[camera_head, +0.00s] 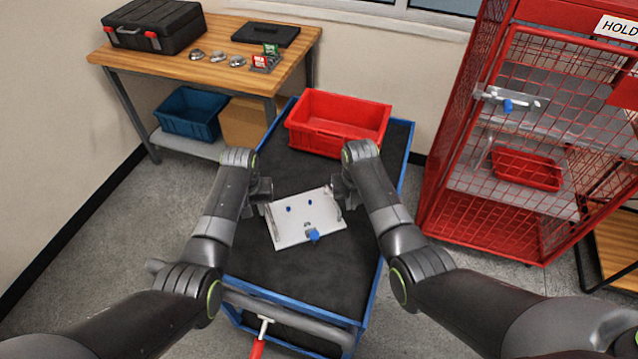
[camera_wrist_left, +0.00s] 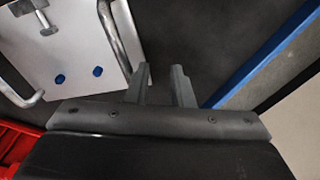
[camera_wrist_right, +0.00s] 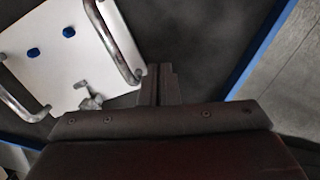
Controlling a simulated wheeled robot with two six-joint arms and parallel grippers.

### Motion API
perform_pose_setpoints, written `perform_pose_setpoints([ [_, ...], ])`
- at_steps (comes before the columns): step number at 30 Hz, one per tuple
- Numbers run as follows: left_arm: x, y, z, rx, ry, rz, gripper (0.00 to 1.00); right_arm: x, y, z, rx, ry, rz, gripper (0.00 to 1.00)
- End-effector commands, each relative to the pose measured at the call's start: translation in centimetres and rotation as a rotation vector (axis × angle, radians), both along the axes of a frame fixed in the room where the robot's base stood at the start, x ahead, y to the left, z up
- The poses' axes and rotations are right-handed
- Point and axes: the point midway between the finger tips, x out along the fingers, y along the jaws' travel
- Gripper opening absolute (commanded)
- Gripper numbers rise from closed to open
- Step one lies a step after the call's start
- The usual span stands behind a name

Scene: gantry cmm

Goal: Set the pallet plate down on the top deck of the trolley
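The pallet plate (camera_head: 290,228) is a white plate with blue knobs, a clamp and a metal bar handle on each side. It appears to lie flat on the black top deck (camera_head: 345,276) of the blue-edged trolley, slightly turned. My left gripper (camera_head: 264,192) is beside its left edge; in the left wrist view its fingers (camera_wrist_left: 160,85) are apart, with the handle (camera_wrist_left: 126,36) outside them. My right gripper (camera_head: 341,190) is beside the right edge; in the right wrist view its fingers (camera_wrist_right: 161,85) are together, with the handle (camera_wrist_right: 121,42) beside them, not between them.
A red bin (camera_head: 338,122) stands at the far end of the deck. A wooden bench (camera_head: 230,62) with a black toolbox (camera_head: 153,27) is behind on the left. A red mesh cage (camera_head: 520,130) stands to the right. The near part of the deck is clear.

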Motion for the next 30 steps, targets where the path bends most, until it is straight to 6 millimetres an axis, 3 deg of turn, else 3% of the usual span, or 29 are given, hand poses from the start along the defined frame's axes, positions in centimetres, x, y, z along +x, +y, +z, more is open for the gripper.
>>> perform_pose_setpoints([
  [4,0.0,0.1,-0.1,0.002,0.001,0.001,0.21,0.0,-0.1,-0.1,-0.002,0.001,-0.001,0.21],
  [17,0.0,0.1,0.9,0.002,-0.002,0.001,0.21,0.0,-0.1,-0.1,-0.003,0.002,-0.001,0.21],
  [30,-0.6,0.1,8.9,0.002,-0.003,0.001,0.21,0.0,-0.2,-0.1,-0.003,0.002,-0.001,0.21],
])
